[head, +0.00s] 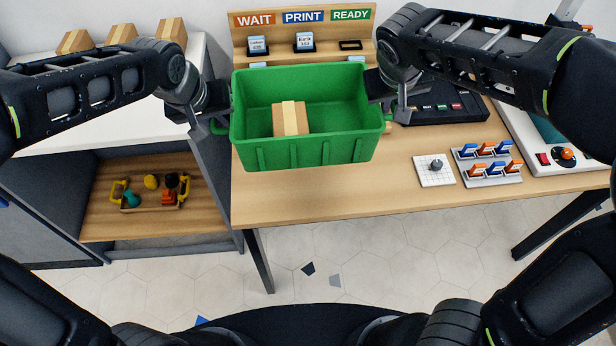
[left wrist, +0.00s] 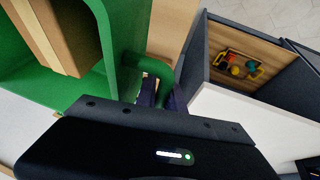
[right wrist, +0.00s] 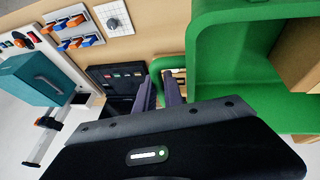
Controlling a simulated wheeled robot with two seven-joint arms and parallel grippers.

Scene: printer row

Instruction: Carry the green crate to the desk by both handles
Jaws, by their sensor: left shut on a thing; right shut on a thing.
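The green crate (head: 305,152) is in the middle of the head view, in front of the sign board and over the wooden desk (head: 300,205). It looks roughly level; I cannot tell whether it touches the desk. A cardboard box with a pale tape strip (head: 290,119) lies inside it. My left gripper (head: 214,122) is shut on the crate's left handle, which also shows in the left wrist view (left wrist: 150,64). My right gripper (head: 388,112) is shut on the right handle, seen in the right wrist view (right wrist: 172,64). The fingertips are partly hidden.
The sign board (head: 303,18) with small label displays stands behind the crate. A black keypad device (head: 440,108), a white plate with a knob (head: 434,169) and racks of coloured clips (head: 487,162) sit on the desk's right. A shelf with a toolbox (head: 150,195) is at left.

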